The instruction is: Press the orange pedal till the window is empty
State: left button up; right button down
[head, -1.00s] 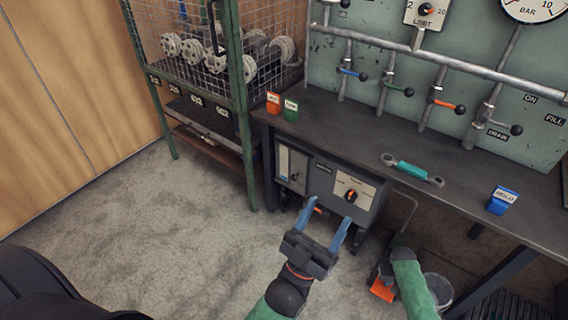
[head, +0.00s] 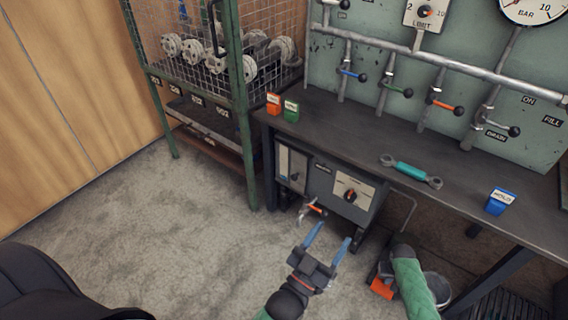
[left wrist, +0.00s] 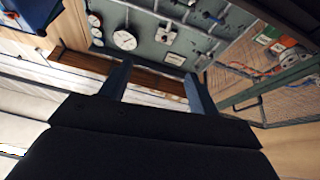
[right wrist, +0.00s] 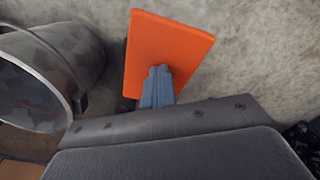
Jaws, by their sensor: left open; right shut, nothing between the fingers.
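The orange pedal (head: 382,289) is low under the bench in the head view, partly hidden by my right arm. In the right wrist view the orange pedal (right wrist: 165,45) is a flat tilted plate. My right gripper (right wrist: 158,85) is shut and empty, its fingertips over the pedal's lower part; I cannot tell whether they touch it. The grey unit under the bench has a pale upright strip (head: 283,162), perhaps the window; its level is too small to read. My left gripper (head: 331,233) is open and empty in front of the unit.
A metal bucket (right wrist: 45,75) stands left of the pedal in the right wrist view. A small orange-and-grey lever (head: 314,208) sticks out below the unit. The bench (head: 340,135) carries a teal-handled tool (head: 411,172) and a blue block (head: 500,201). Floor at left is clear.

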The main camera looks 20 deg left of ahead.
jog(key=shift+r+p, duration=0.45)
jog(key=shift+p, duration=0.05)
pick_arm(q)
jog(key=s+f+g+y+p, duration=0.2)
jog(key=f+g, duration=0.6)
jog(key=f, duration=1.4)
pick_arm(e)
jog(key=shift+r+b, duration=0.4)
jog(key=shift+b, duration=0.1)
jog(key=shift+r+p, duration=0.55)
jog(key=shift+p, duration=0.1)
pick_arm(q)
jog(key=s+f+g+p, duration=0.1)
jog(key=s+f+g, duration=0.5)
jog(key=s+f, duration=0.7)
notch_tip(320, 180, down, 3)
jog(key=shift+s+a+r+g+y+p, duration=0.15)
jog(key=shift+a+g+y+p, duration=0.2)
jog(key=shift+a+g+y, duration=0.1)
pick_arm(e)
jog(key=shift+r, duration=0.8)
jog(key=shift+f, duration=0.1)
